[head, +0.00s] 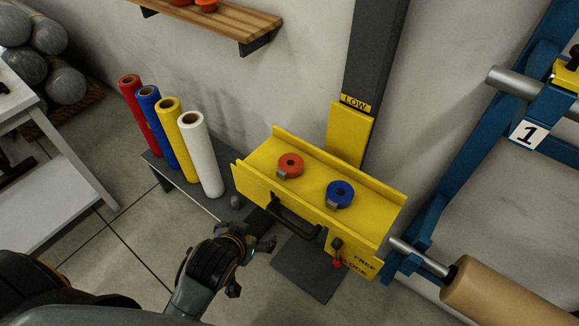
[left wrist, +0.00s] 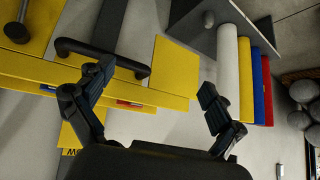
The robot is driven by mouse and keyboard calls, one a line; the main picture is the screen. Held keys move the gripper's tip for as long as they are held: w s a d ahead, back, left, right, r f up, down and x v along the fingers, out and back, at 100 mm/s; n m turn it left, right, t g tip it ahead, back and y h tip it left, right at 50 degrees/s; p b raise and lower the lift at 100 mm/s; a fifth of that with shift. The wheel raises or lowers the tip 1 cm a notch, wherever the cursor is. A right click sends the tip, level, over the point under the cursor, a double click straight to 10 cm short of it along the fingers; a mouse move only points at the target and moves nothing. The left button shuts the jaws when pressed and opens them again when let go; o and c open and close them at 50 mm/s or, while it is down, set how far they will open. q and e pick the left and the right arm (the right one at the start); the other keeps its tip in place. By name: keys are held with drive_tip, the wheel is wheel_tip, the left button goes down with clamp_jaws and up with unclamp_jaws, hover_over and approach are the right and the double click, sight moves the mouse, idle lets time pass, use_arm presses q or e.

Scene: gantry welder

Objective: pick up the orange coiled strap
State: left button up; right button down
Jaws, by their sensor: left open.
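The orange coiled strap (head: 290,165) lies in the left part of a yellow tray (head: 387,197), with a small grey buckle at its lower side. A blue coiled strap (head: 340,194) lies to its right, apart from it. My left gripper (head: 251,266) is open and empty, in front of and below the tray, short of its dark handle (head: 292,224). In the left wrist view, its spread fingers (left wrist: 157,83) have nothing between them. There the tray's yellow edge (left wrist: 25,65) hides most of its contents; only small reddish and blue slivers show. My right gripper is out of view.
Red, blue, yellow and white rolls (head: 200,155) stand on a low dark shelf (head: 190,192) left of the tray. A grey post (head: 370,60) rises behind the tray. A blue frame (head: 440,190) with a brown roll (head: 505,298) is at right. A red-knobbed lever (head: 337,254) hangs in front.

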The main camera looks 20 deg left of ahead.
use_arm(q)
drive_tip(key=w+d+r+t, duration=0.4)
drive_tip(key=w+r+t, duration=0.15)
drive_tip(key=w, duration=0.45)
approach(291, 163)
drive_tip(key=w, duration=0.1)
drive_tip(key=w+f, duration=0.1)
drive_tip(key=w, duration=0.1)
drive_tip(key=shift+w+a+f+n, duration=0.15)
drive_tip(key=shift+w+f+n, duration=0.1)
drive_tip(key=shift+f+n, duration=0.05)
drive_tip(key=shift+x, duration=3.05)
drive_tip(key=c, duration=1.4)
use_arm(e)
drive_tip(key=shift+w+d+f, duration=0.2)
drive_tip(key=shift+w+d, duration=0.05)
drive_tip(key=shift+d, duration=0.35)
